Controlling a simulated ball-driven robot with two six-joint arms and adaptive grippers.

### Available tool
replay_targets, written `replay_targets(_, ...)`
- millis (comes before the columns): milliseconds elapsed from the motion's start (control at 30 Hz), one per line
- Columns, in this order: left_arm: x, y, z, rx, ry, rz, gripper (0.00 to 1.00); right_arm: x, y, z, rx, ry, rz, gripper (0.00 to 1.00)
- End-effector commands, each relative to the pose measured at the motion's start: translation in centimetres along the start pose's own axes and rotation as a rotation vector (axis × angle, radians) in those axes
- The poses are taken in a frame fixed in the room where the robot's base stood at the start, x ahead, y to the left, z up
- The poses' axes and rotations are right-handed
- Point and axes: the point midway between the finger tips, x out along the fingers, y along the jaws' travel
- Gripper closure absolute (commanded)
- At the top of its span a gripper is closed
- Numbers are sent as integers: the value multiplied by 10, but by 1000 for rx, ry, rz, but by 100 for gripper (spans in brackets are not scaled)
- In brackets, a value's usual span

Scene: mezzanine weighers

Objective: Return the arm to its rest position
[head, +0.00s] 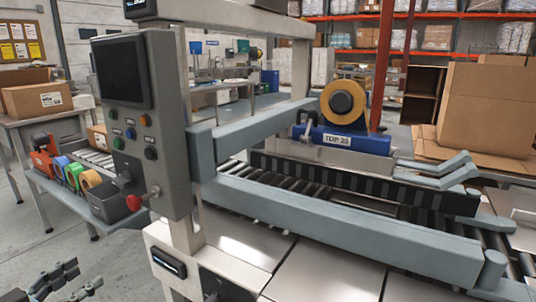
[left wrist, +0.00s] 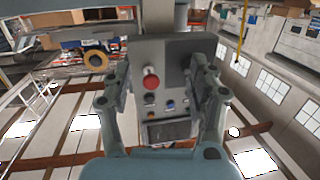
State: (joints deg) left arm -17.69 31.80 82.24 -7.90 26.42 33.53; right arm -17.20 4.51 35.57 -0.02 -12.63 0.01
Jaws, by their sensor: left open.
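My left gripper (head: 84,276) shows at the bottom left corner of the head view, dark and partly cut off by the frame edge. It is open and holds nothing. In the left wrist view its two fingers stand apart on either side (left wrist: 158,78), with the grey control panel (left wrist: 163,55) of a machine seen between them. A red button (left wrist: 150,80) on that panel shows in the gap, apart from the fingers. The panel (head: 158,185) also shows in the head view, with the gripper low and to its left. My right gripper is not in view.
A taping machine with grey rails (head: 340,222) and a tape roll (head: 343,100) fills the middle and right. A side tray (head: 110,208) with tape rolls juts left from the panel. A table with cartons (head: 38,99) stands at the left. Floor (head: 30,235) is bare at lower left.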

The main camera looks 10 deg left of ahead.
Motion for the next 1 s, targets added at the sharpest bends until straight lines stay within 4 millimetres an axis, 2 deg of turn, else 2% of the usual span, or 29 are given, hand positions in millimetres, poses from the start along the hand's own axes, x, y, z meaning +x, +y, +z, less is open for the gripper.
replay_targets(33,-10,2,41,-47,-71,-59,41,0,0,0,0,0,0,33)
replay_targets(133,-38,13,121,-109,-236,-164,41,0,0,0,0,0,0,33)
replay_targets(200,-62,28,174,-142,-359,-221,41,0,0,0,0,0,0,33)
replay_targets(267,-85,45,216,-166,-468,-257,41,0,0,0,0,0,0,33)
replay_targets(300,-102,58,242,-180,-542,-276,41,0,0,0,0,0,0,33)
replay_targets(400,-149,98,300,-209,-733,-304,41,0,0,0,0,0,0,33)
replay_targets(500,-202,142,348,-227,-927,-304,41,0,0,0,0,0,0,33)
replay_targets(633,-266,192,387,-230,-1150,-272,41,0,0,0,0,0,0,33)
replay_targets(733,-308,214,403,-214,-1285,-237,41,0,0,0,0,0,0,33)
replay_targets(800,-329,218,409,-191,-1355,-215,41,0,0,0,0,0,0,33)
replay_targets(900,-344,220,412,-157,-1414,-181,41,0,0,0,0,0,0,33)
replay_targets(1000,-345,220,412,-139,-1423,-165,41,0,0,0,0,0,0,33)
